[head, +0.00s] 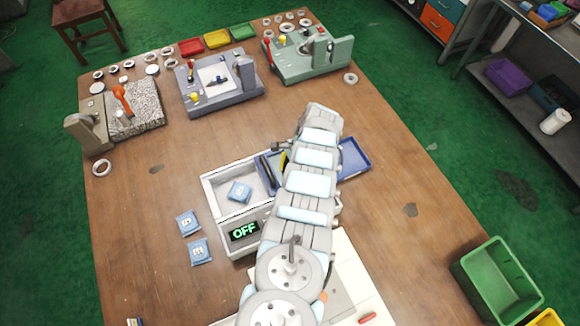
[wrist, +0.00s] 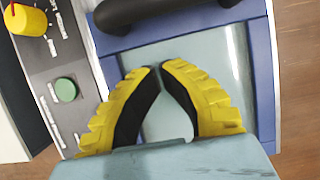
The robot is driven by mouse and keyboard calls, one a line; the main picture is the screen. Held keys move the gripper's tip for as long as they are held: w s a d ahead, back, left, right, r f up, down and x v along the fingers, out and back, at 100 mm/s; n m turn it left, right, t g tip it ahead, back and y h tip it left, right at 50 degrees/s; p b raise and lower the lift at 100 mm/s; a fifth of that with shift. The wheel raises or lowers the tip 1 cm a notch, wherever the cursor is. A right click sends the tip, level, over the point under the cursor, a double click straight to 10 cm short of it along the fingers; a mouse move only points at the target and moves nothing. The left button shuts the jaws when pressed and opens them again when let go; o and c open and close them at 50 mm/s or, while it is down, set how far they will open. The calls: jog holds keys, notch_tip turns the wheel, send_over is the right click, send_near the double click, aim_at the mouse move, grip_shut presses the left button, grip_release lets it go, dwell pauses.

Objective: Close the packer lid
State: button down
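The packer (head: 216,207) is a pale box in the middle of the table in the head view, with a display reading OFF (head: 244,231). Its top is open, and a blue packet (head: 239,192) lies inside. The blue-framed lid (head: 353,160) seems to stand open at its right, partly hidden by my arm. In the wrist view the lid's blue frame (wrist: 263,75) surrounds a pale, see-through panel, with a dark handle bar (wrist: 180,10) across the top. My gripper (wrist: 160,67) has yellow fingers with tips together, empty, over the panel below the bar. Contact cannot be told.
Two blue packets (head: 188,222) (head: 199,251) lie left of the packer. Several fixtures (head: 220,83), rings and coloured trays (head: 217,39) fill the table's far side. A green knob (wrist: 66,90) and yellow knob (wrist: 30,20) sit left of the lid. The table's right side is mostly clear.

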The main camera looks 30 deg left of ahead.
jog(key=shift+s+a+r+p, duration=0.1)
jog(key=shift+s+a+p, duration=0.15)
jog(key=shift+s+p, duration=0.05)
jog(key=shift+s, duration=0.1)
dwell(0.3)
